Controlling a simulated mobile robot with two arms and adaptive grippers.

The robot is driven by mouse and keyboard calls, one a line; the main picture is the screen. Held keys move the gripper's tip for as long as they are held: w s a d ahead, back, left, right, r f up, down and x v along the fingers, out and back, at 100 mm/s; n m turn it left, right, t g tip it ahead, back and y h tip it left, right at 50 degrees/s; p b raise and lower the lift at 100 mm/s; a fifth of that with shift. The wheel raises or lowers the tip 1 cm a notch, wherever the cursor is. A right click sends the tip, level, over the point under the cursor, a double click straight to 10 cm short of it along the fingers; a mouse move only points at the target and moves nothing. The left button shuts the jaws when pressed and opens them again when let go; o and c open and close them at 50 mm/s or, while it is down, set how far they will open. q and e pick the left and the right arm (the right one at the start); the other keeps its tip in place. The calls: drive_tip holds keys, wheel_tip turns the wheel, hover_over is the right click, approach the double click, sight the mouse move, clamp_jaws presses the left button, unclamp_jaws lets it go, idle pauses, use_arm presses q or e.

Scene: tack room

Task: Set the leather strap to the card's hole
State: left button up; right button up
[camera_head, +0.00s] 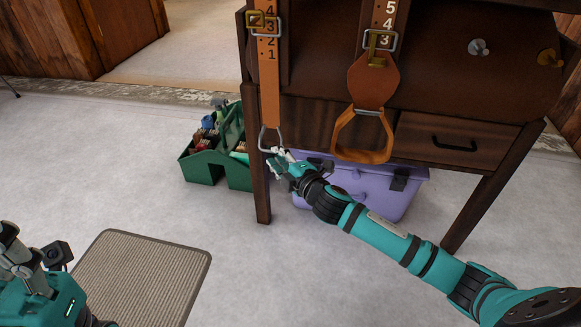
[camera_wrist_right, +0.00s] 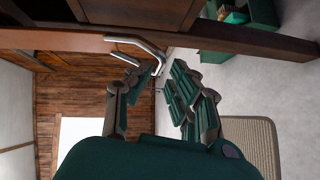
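An orange-brown leather strap (camera_head: 268,88) hangs at the left of the dark wooden stand, with printed numbers 4 to 1 and a brass-and-grey buckle (camera_head: 264,24) near its top. A metal loop (camera_head: 270,139) hangs at its lower end; it also shows in the right wrist view (camera_wrist_right: 138,48). My right gripper (camera_head: 275,157) is just below this loop. In the wrist view its fingers (camera_wrist_right: 154,78) are apart with a gap between them; whether one touches the loop is unclear. My left gripper (camera_head: 12,245) is at the left edge, partly cut off. No card is visible.
A second strap (camera_head: 385,14) with a buckle and leather-covered stirrup (camera_head: 362,135) hangs to the right. A purple box (camera_head: 385,195) stands under the stand's drawers (camera_head: 455,138). A green tool caddy (camera_head: 205,168) is at left, a ribbed mat (camera_head: 145,280) in front.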

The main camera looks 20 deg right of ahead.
drive_tip(key=v, duration=0.7)
drive_tip(key=shift+s, duration=0.35)
drive_tip(key=shift+r, duration=0.1)
